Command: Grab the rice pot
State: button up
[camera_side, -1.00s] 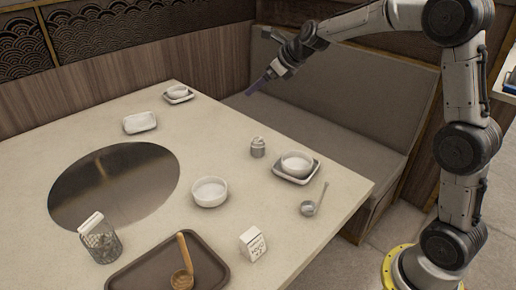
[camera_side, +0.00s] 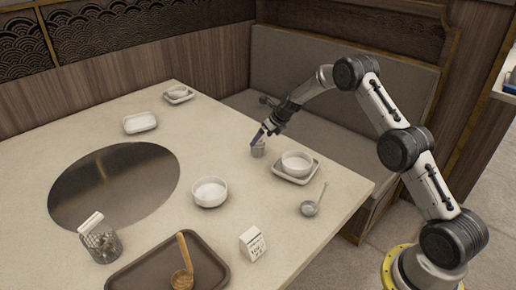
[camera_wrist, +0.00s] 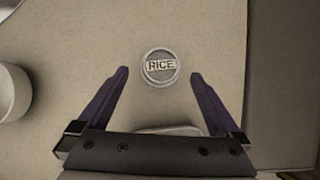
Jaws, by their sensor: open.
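The rice pot (camera_side: 258,151) is a small grey lidded jar standing upright on the table, left of a bowl on a square dish. In the wrist view its round lid (camera_wrist: 159,66) reads "RICE" and lies between and slightly beyond my two fingertips. My gripper (camera_side: 264,135) is directly above the pot in the side view and hides part of its top. In the wrist view my gripper (camera_wrist: 159,74) has its two dark fingers spread wide, with nothing held. Clear gaps show on both sides of the lid there.
A white bowl on a square dish (camera_side: 314,177) stands just right of the pot. Another white bowl (camera_side: 209,192) is to the front left. The bench (camera_side: 345,125) lies behind the table edge.

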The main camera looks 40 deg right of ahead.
jog(key=shift+w+x, duration=0.15)
jog(key=shift+x, duration=1.65)
jog(key=shift+w+x, duration=0.15)
jog(key=shift+x, duration=1.65)
jog(key=shift+r, duration=0.15)
jog(key=shift+d, duration=0.1)
grip_shut()
